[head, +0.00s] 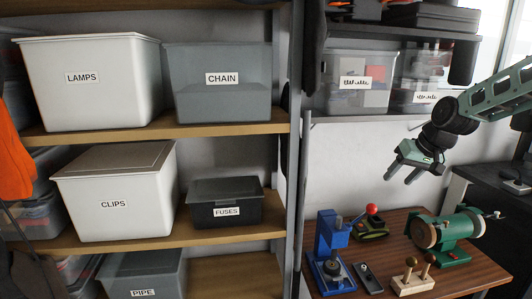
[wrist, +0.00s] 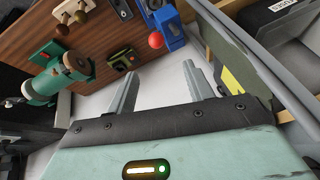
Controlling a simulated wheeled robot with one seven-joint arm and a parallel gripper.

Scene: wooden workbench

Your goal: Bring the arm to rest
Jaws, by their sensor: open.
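My gripper (head: 400,173) hangs in the air above the workbench (head: 402,222), at the right of the head view. Its two fingers point down and to the left and stand apart, with nothing between them. In the wrist view the open fingers of my gripper (wrist: 158,85) also show empty, with the bench top (wrist: 99,38) beyond them at the upper left. My gripper touches nothing that I can see.
Shelves with labelled bins, such as CHAIN (head: 220,95) and FUSES (head: 225,202), fill the left.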

